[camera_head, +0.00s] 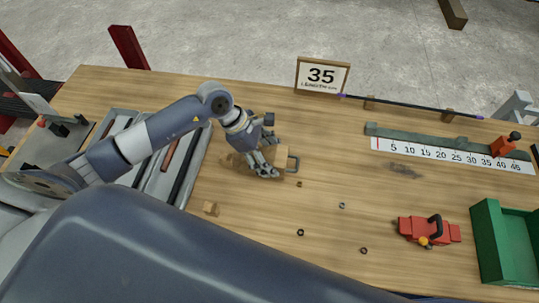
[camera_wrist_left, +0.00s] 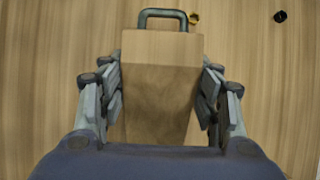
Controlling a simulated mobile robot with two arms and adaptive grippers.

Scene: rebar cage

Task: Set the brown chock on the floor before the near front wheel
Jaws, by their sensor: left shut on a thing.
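The brown chock (camera_head: 281,160) is a wooden wedge-like block with a grey loop handle. I cannot tell whether the chock touches the tabletop. No wheel shows in either view. My right gripper is not in view.
A grey tray (camera_head: 200,155) is at left. Concrete floor (camera_head: 250,40) lies beyond, with a timber (camera_head: 453,13).

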